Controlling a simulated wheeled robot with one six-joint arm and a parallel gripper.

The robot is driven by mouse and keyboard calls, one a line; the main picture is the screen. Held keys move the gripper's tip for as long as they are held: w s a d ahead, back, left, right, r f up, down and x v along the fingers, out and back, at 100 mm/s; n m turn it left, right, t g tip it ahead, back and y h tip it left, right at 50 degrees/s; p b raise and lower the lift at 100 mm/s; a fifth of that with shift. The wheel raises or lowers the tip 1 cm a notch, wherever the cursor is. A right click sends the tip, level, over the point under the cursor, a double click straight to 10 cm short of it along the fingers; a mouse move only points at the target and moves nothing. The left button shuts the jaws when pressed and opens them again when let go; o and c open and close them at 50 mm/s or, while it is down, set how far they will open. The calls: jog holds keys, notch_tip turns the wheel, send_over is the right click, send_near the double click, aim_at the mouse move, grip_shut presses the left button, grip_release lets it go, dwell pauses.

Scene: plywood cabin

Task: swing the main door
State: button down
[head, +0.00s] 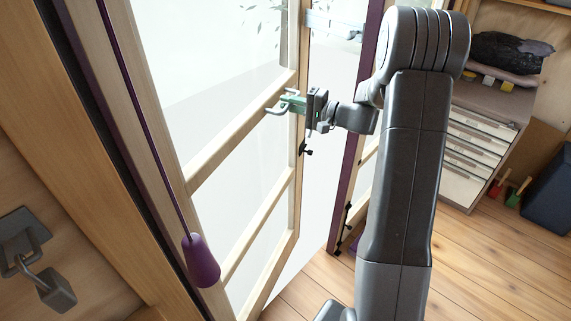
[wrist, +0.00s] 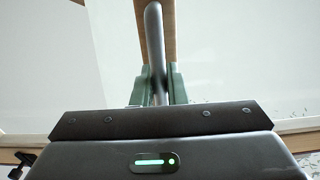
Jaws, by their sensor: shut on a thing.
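The main door (head: 243,130) has a pale wooden frame with large glass panes. It stands ajar, with a gap between its right edge and the purple door post (head: 350,160). The fingers hide part of the handle.
A purple tassel-like pull (head: 202,262) hangs on a cord at the left. A metal latch (head: 35,258) is on the left wall. A drawer cabinet (head: 478,150) and a dark blue box (head: 550,190) stand at the right. Plank floor (head: 450,265) is clear there.

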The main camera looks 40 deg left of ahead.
jog(key=c, duration=1.4)
grip_release()
jog(key=shift+a+f, duration=0.1)
jog(key=shift+a, duration=0.2)
jog(key=shift+o, duration=0.2)
jog(key=shift+d, duration=0.15)
jog(key=b+v, duration=0.3)
jog(key=v, duration=0.4)
